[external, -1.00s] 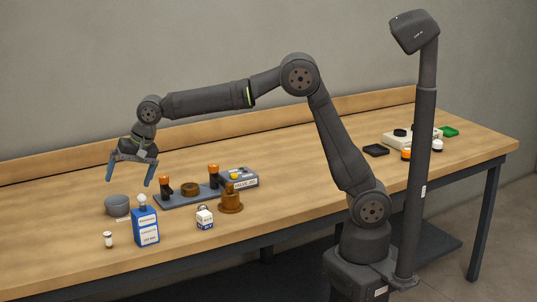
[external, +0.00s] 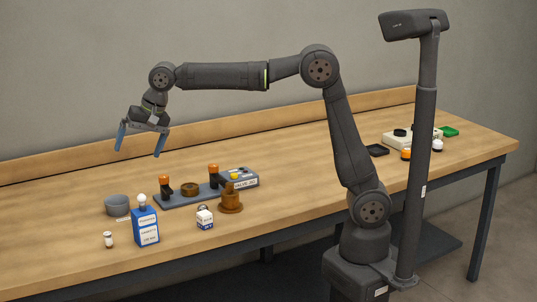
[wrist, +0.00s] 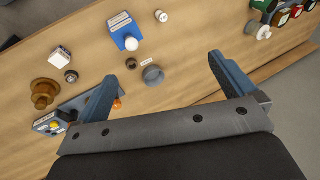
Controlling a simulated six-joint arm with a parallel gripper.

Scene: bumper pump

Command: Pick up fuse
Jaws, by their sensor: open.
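A small upright white cylinder with a dark band (external: 108,240), which looks like the fuse, stands at the near left of the bench beside the blue box (external: 145,228). In the wrist view what seems to be the same white piece (wrist: 161,16) is at the top, right of the blue box (wrist: 124,38). My gripper (external: 140,148) is open and empty, high above the bench and behind these things. In the wrist view its two fingers (wrist: 162,70) are spread wide with nothing held between them.
A grey cup (external: 117,205) stands behind the blue box. Several items sit at the far right. The bench's middle is clear.

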